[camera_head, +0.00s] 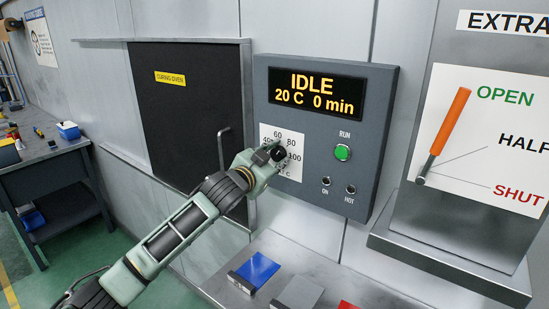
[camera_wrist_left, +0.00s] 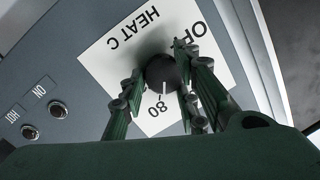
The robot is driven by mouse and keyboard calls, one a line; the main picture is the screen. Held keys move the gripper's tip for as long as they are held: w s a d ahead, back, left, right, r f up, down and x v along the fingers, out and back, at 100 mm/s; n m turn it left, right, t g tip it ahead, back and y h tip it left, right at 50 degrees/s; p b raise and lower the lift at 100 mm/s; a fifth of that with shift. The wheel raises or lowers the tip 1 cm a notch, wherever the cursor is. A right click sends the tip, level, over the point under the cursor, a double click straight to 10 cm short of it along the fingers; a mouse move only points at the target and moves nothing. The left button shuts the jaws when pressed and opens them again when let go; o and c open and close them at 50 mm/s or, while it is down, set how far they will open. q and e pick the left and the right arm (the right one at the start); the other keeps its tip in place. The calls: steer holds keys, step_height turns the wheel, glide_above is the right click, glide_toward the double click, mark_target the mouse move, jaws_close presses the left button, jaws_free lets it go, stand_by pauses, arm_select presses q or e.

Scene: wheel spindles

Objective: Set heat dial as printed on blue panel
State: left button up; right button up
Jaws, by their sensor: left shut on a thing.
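The round black heat dial (camera_head: 278,154) sits on a white scale card (camera_head: 294,141) on the grey control box. My left gripper (camera_head: 270,154) reaches it from the lower left. In the left wrist view, the two fingers of the gripper (camera_wrist_left: 163,88) are shut around the dial (camera_wrist_left: 161,72), one on each side. The dial's white mark points roughly at the printed 80. The scale card also reads HEAT C, and OFF is partly covered by a finger. A blue panel (camera_head: 262,268) lies on the ledge below; no print is readable on it. My right gripper is out of view.
The box has a display (camera_head: 318,93) reading IDLE, 20 C, 0 min, and a green RUN button (camera_head: 343,152). The dark curing oven door (camera_head: 185,110) is left of it. An orange-handled lever (camera_head: 450,120) is at right. A grey panel (camera_head: 298,293) lies beside the blue one.

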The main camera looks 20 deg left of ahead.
arm_select(q)
steer(key=shift+d+f+m, duration=0.2)
steer(key=shift+f+m, duration=0.1)
steer(key=shift+m, duration=0.1)
steer(key=shift+f, duration=0.25)
steer(key=o, duration=1)
steer(key=shift+s+d, duration=0.1)
steer(key=shift+r, duration=0.15)
steer(key=shift+s+a+r, duration=0.1)
steer(key=shift+a, duration=0.1)
steer(key=v, duration=1.1)
steer(key=shift+s, duration=0.45)
